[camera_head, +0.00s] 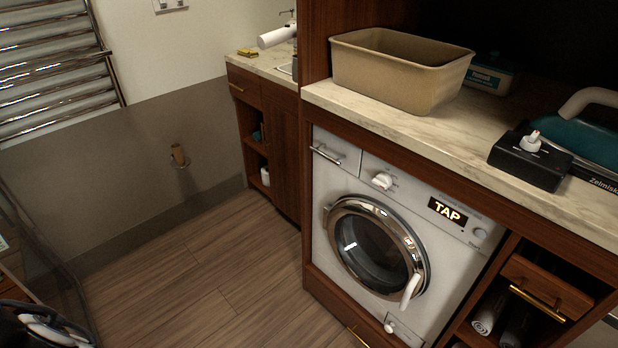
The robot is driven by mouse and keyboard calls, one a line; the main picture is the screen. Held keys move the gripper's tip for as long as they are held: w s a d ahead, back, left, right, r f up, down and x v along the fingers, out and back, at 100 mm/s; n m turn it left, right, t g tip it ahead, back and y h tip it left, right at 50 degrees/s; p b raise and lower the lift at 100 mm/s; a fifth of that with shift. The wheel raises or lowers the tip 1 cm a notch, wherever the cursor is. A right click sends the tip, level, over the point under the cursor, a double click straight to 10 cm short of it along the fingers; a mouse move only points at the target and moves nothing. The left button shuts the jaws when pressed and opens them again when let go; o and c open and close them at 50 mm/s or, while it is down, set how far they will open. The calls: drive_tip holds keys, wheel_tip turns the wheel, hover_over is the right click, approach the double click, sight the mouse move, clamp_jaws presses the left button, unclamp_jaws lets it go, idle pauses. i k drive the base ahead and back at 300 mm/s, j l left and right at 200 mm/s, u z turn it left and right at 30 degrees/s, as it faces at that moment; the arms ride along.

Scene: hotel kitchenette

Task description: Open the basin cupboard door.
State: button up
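The basin (288,68) is partly visible at the back, set in a pale marble counter and mostly hidden by a tall wooden panel. Under it is a dark wood cupboard door (281,155), seen at a steep angle. It looks shut, and I cannot make out a handle on it. To its left are a drawer with a brass handle (237,88) and open shelves below. My gripper is not in view.
A washing machine (340,170) stands in the near counter, its round door shut. A beige bin (395,75) sits above it. A towel rail (50,65) is on the left wall. The wooden floor (195,265) before the cupboard is clear. A dark glossy object is at lower left.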

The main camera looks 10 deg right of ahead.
sight(281, 129)
drive_tip(key=i+j+z, duration=0.15)
drive_tip(key=j, duration=0.2)
drive_tip(key=j+z, duration=0.15)
drive_tip(key=j, duration=0.2)
drive_tip(key=i+j+z, duration=0.1)
drive_tip(key=i, duration=0.45)
drive_tip(key=i+j+z, duration=0.1)
drive_tip(key=i+j, duration=0.25)
drive_tip(key=i, duration=0.2)
drive_tip(key=i+j+z, duration=0.1)
drive_tip(key=i+j, duration=0.2)
drive_tip(key=i, duration=0.25)
drive_tip(key=i+j+z, duration=0.1)
drive_tip(key=i+j, duration=0.25)
drive_tip(key=i, duration=0.15)
